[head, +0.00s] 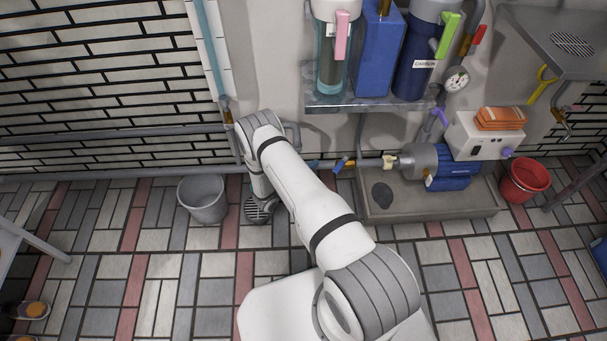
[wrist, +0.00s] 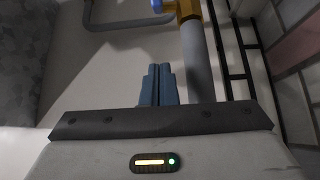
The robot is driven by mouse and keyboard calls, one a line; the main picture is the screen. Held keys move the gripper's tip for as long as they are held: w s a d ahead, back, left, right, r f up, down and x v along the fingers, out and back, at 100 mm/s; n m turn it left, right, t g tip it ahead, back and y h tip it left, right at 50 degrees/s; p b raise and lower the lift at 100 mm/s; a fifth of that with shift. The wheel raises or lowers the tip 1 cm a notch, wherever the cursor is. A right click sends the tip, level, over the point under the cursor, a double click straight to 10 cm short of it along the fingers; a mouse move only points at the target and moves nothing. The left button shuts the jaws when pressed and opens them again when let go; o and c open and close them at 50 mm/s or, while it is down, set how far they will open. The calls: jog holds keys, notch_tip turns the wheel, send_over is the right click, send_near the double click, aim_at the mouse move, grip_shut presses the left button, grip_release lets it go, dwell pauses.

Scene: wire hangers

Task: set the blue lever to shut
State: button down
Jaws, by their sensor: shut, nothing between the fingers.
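In the wrist view, a small blue part (wrist: 157,5), seemingly the blue lever, shows at the top edge beside a brass fitting (wrist: 186,9) on a grey pipe (wrist: 197,60). The frame cuts it off, so its setting cannot be read. My gripper (wrist: 158,68) is shut and empty, its blue-grey fingers together, apart from the blue part in the picture and left of the pipe. In the head view my arm hides the fingers. A blue handle (head: 341,164) shows there near the pump; I cannot tell whether it is the same one.
A grey bucket (head: 203,198) stands on the floor left of my arm. A blue pump (head: 430,165) sits in a low tray (head: 440,208) to the right, under a shelf (head: 372,101) with canisters. A red bucket (head: 524,179) stands beyond. The front floor is mostly clear.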

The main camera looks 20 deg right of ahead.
aim_at(342, 163)
jog(key=d, duration=0.2)
jog(key=s+d+b, duration=0.1)
jog(key=d, duration=0.1)
jog(key=shift+s+d, duration=0.15)
jog(key=shift+d, duration=0.15)
jog(key=shift+s+d, duration=0.3)
jog(key=shift+s, duration=0.15)
